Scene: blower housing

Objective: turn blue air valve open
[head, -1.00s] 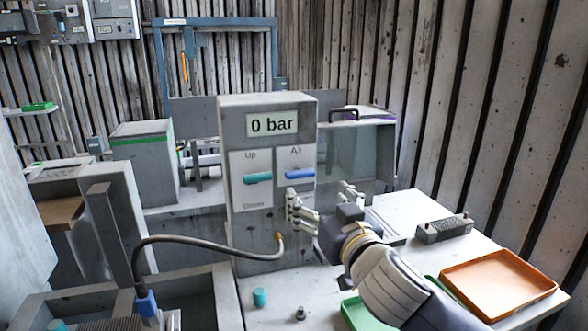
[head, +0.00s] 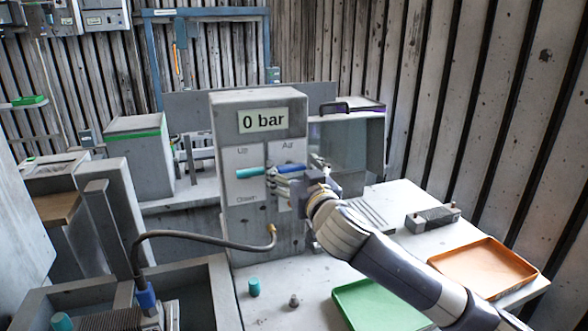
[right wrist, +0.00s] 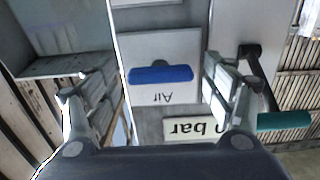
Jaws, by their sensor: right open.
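The blue air valve handle (head: 290,168) lies level on the front of the grey control box (head: 262,114), under the "Air" label. In the right wrist view the blue handle (right wrist: 161,75) shows upside down between the fingers, with clear space on both sides. My right gripper (head: 296,177) is open at the panel, just in front of and around the handle. It also shows in the right wrist view (right wrist: 160,85), with one finger on each side and no visible contact. The display (head: 262,121) reads "0 bar". My left gripper is not in view.
A teal handle (head: 250,172) sits left of the air valve, close to a finger in the right wrist view (right wrist: 284,121). A hose (head: 190,237) joins the box below. A green tray (head: 375,305) and an orange tray (head: 484,267) lie at the right.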

